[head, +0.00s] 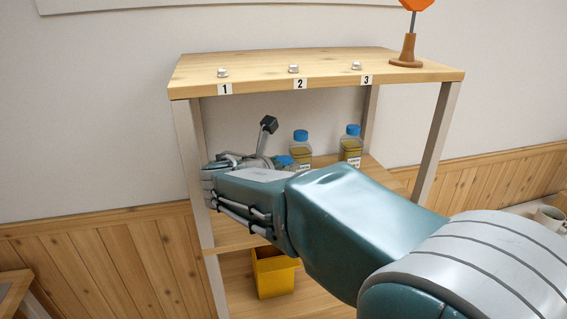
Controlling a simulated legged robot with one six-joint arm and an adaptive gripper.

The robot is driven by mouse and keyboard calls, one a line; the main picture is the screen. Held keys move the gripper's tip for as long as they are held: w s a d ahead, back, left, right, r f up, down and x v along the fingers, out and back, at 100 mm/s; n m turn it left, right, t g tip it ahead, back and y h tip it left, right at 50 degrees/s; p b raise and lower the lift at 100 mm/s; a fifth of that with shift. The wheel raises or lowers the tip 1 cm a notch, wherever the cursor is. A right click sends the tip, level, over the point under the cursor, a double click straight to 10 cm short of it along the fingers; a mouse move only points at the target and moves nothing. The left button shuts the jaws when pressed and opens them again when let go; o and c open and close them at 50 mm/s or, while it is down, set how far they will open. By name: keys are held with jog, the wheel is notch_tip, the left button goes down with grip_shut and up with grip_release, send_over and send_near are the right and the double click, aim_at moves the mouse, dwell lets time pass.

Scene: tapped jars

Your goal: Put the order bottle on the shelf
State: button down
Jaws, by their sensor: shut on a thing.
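My gripper (268,150) is inside the upper bay of the wooden shelf unit (190,85), under the top board and partly hidden by my own arm. One dark fingertip points up. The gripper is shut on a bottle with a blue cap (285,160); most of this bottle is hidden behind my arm. Two more blue-capped bottles with yellowish contents stand upright on the middle board, one just right of the gripper (301,143) and one farther right (351,142). Their labels are too small to read, so I cannot tell which is the order bottle.
The top board carries small metal knobs above number tags 1 (225,88), 2 (300,84) and 3 (366,79). An orange sign on a wooden stand (407,52) is at its right end. A yellow bin (273,275) is on the lower board. Shelf posts flank my arm.

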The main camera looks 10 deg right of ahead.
jog(key=shift+a+f, duration=0.1)
jog(key=shift+c, duration=1)
grip_release()
jog(key=shift+a, duration=0.15)
